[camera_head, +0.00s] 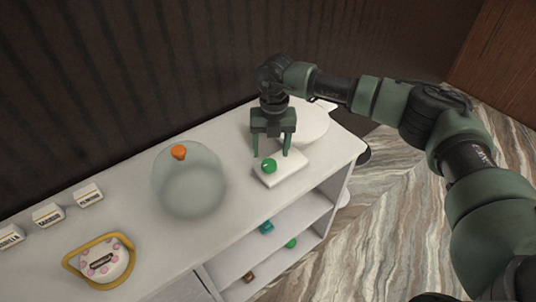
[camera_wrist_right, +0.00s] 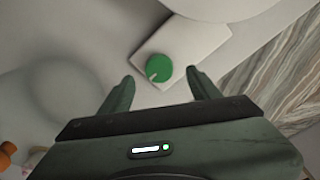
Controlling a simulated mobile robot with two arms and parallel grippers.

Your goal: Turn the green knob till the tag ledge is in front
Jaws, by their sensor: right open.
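The green knob (camera_head: 268,165) sits on a white block (camera_head: 291,168) on the counter. In the right wrist view the green knob (camera_wrist_right: 158,68) shows a pale pointer line toward its lower left, and the white block (camera_wrist_right: 195,42) is tilted in the picture. My right gripper (camera_head: 271,152) is open above the knob. In the right wrist view my right gripper (camera_wrist_right: 161,82) has its fingers apart, with the knob just beyond and between the tips, not clasped. A round white disc (camera_head: 307,128) stands behind the block. I cannot make out a tag ledge. My left gripper is not in view.
A clear dome (camera_head: 190,185) with an orange handle (camera_head: 179,151) stands left of the block. A decorated cake (camera_head: 104,260) in a yellow-rimmed holder and labelled boxes (camera_head: 48,215) are further left. Shelves below hold small coloured items (camera_head: 266,227). The counter between dome and block is clear.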

